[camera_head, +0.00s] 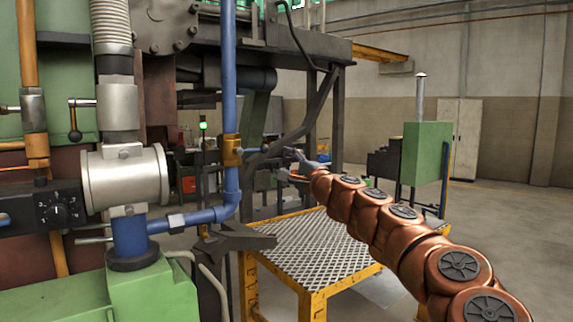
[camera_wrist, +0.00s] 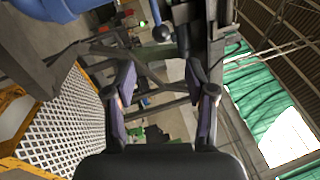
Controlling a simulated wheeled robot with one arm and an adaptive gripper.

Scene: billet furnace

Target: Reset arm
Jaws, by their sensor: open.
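My copper-coloured arm reaches in from the lower right of the head view to my gripper (camera_head: 303,162), small and partly hard to make out beside the furnace pipework. In the wrist view my gripper (camera_wrist: 162,88) is open, with its two dark, purple-padded fingers apart and nothing between them. A lever with a ball end (camera_wrist: 160,32) shows beyond the fingertips, apart from them. In the head view a brass valve (camera_head: 232,150) sits on the blue vertical pipe (camera_head: 229,70), and a thin lever runs from it towards my gripper.
A yellow-framed platform with a metal grating top (camera_head: 315,245) lies below my arm. Furnace machinery with a silver cylinder (camera_head: 125,178) fills the left. A green cabinet (camera_head: 425,153) stands at the right, with open floor beyond.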

